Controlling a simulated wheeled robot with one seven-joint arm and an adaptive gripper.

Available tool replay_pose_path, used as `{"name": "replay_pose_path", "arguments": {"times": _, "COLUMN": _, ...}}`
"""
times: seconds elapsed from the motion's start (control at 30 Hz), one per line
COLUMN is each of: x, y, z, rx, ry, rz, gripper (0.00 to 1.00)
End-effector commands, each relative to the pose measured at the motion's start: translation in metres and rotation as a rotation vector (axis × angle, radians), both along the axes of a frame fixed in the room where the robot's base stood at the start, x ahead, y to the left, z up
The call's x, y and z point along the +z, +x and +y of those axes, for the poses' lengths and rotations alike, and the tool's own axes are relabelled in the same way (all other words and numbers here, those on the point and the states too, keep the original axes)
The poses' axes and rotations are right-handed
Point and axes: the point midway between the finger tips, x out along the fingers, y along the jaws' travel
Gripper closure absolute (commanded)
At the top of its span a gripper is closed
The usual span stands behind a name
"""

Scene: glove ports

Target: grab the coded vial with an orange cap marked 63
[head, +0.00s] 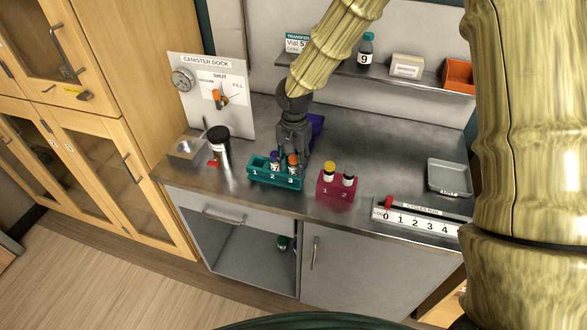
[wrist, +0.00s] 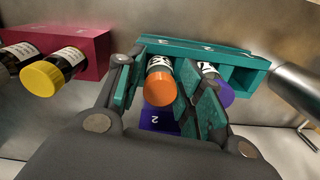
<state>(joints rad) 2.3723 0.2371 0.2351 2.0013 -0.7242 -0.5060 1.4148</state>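An orange-capped vial (head: 292,159) stands in the slot marked 3 of the teal rack (head: 262,179); its cap also shows in the wrist view (wrist: 160,89). Its label is turned and partly hidden, so I cannot read its number. My gripper (head: 293,154) is over the rack, and in the wrist view its open fingers (wrist: 162,88) stand on both sides of this vial. The right finger looks very near it; contact is unclear. A purple-capped vial (head: 274,157) is beside it, partly behind the right finger in the wrist view (wrist: 219,88).
A crimson rack (head: 335,188) with yellow- and black-capped vials stands just right. A dark-lidded canister (head: 219,146) is left, by the canister dock panel. A purple block (head: 317,124) is behind the gripper. A shelf above holds a vial (head: 366,50). A numbered slider (head: 416,219) lies front right.

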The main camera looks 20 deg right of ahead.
Motion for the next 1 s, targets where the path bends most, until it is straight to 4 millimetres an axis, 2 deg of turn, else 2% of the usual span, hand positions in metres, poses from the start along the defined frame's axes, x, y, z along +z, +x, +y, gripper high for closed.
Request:
{"name": "replay_pose_path", "arguments": {"times": 0.03, "x": 0.000, "y": 0.000, "z": 0.000, "rx": 0.000, "ry": 0.000, "rz": 0.000, "gripper": 0.70}}
{"name": "replay_pose_path", "arguments": {"times": 0.17, "x": 0.000, "y": 0.000, "z": 0.000, "rx": 0.000, "ry": 0.000, "rz": 0.000, "gripper": 0.92}}
{"name": "replay_pose_path", "arguments": {"times": 0.57, "x": 0.003, "y": 0.000, "z": 0.000, "rx": 0.000, "ry": 0.000, "rz": -0.001, "gripper": 0.92}}
{"name": "replay_pose_path", "arguments": {"times": 0.77, "x": 0.022, "y": 0.001, "z": 0.000, "rx": -0.001, "ry": 0.001, "rz": -0.004, "gripper": 0.92}}
{"name": "replay_pose_path", "arguments": {"times": 1.0, "x": 0.057, "y": 0.001, "z": 0.000, "rx": 0.000, "ry": -0.001, "rz": -0.004, "gripper": 0.92}}
